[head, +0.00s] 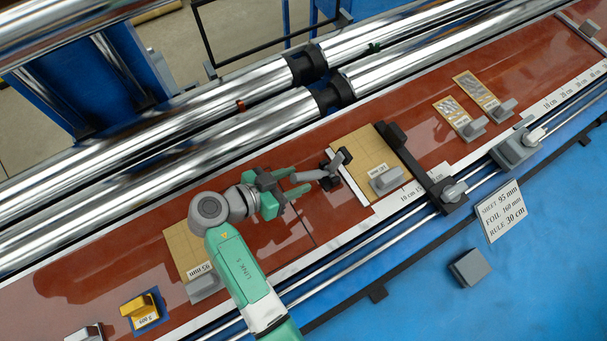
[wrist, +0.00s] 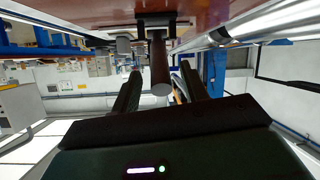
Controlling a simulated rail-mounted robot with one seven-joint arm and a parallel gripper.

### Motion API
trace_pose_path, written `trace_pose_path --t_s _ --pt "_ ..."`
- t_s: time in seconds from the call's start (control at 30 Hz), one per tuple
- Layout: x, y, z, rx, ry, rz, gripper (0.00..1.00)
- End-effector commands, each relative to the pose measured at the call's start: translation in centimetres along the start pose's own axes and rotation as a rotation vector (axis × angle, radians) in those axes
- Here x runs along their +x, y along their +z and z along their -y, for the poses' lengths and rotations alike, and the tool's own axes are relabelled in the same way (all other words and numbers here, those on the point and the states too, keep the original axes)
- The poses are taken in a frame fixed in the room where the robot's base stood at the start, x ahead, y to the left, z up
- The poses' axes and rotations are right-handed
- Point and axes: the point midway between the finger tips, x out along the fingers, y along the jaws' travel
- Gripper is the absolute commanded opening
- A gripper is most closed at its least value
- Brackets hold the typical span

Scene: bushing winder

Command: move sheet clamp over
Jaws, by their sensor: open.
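A small dark clamp (head: 338,160) with a grey rounded handle stands at the left edge of a tan sheet, on the red-brown table; I take it as the sheet clamp. My gripper (head: 311,182) has green fingers, is open, and points right toward this clamp. In the wrist view, a dark cylindrical handle (wrist: 160,68) points toward the camera between the two spread fingers of my gripper (wrist: 160,82). The fingers are apart from it on both sides. Whether the fingertips overlap the handle in depth I cannot tell.
A tan sheet (head: 362,150) bears a grey labelled block. A black crossbar (head: 412,165) spans the table to its right. Another tan sheet (head: 182,245) lies left, partly behind my arm. Shiny rollers (head: 255,125) run along the back. A label card (head: 502,211) lies on the blue front.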

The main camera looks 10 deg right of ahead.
Motion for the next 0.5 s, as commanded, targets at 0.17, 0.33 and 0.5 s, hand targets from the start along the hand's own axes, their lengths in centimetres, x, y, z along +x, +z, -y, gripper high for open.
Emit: trace_pose_path --t_s 0.17,0.33,0.5 --pt "-3.1 0.1 0.1 -0.001 -0.003 0.0 0.44" --pt "-4.1 0.0 0.0 -0.001 0.0 0.0 0.44" --pt "-4.1 0.0 0.0 -0.001 0.001 0.0 0.44"
